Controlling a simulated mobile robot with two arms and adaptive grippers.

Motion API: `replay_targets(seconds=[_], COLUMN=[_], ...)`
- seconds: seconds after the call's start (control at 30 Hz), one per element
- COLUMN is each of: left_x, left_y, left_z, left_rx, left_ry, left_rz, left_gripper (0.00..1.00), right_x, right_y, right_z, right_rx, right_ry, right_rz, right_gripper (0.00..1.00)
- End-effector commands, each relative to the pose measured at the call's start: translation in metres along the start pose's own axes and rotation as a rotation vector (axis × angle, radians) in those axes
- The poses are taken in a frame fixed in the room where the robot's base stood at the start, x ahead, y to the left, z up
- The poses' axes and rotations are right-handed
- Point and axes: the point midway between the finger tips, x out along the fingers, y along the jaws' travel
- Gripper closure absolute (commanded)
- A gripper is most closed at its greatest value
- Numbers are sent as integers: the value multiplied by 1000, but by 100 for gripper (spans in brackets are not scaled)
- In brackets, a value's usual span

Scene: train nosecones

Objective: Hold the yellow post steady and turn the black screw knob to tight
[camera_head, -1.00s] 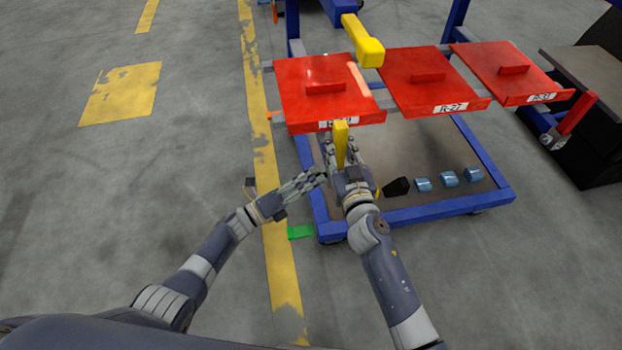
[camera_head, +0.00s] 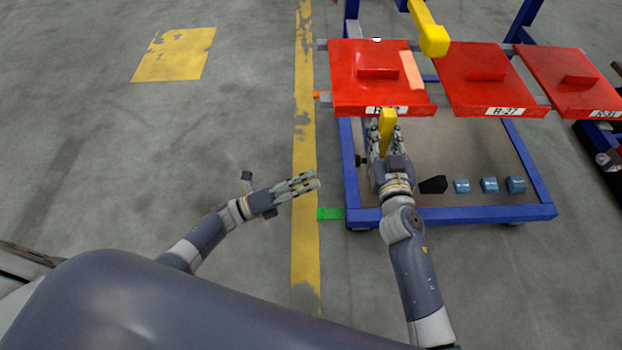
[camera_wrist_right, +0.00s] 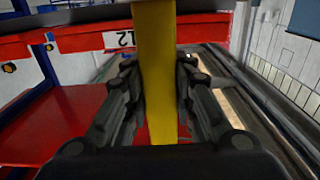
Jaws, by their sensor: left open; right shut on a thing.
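The yellow post (camera_head: 386,132) stands upright below the front edge of the left red panel. My right gripper (camera_head: 385,140) is shut on it. In the right wrist view the yellow post (camera_wrist_right: 157,60) runs between the dark fingers of my right gripper (camera_wrist_right: 160,100). A small black knob (camera_head: 361,160) shows just left of my right gripper, and it looks like the screw knob; how tight it is cannot be told. My left gripper (camera_head: 305,183) is open and empty, over the floor to the left of the knob and apart from it.
Red panels (camera_head: 345,75) with labels sit on a blue frame (camera_head: 460,214). A yellow arm (camera_head: 430,35) hangs above them. A black block (camera_head: 433,185) and several blue pieces (camera_head: 489,185) lie on the lower shelf. The floor at left is clear.

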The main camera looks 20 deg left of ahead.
Motion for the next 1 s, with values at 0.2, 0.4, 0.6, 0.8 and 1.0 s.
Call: replay_targets(seconds=[0.2,0.4,0.6,0.8,1.0], left_x=[0,0,1,1,1], left_y=[0,0,0,0,0], left_z=[0,0,0,0,0], left_rx=[0,0,0,0,0], left_ry=[0,0,0,0,0], left_rz=[0,0,0,0,0], left_gripper=[54,54,54,54,54], right_x=[0,0,-1,-18,-57], right_y=[0,0,0,0,0], right_z=[0,0,0,1,2], right_rx=[0,0,0,1,2], right_ry=[0,0,0,-1,-3], right_rz=[0,0,0,0,0], right_gripper=[67,53,53,53,53])
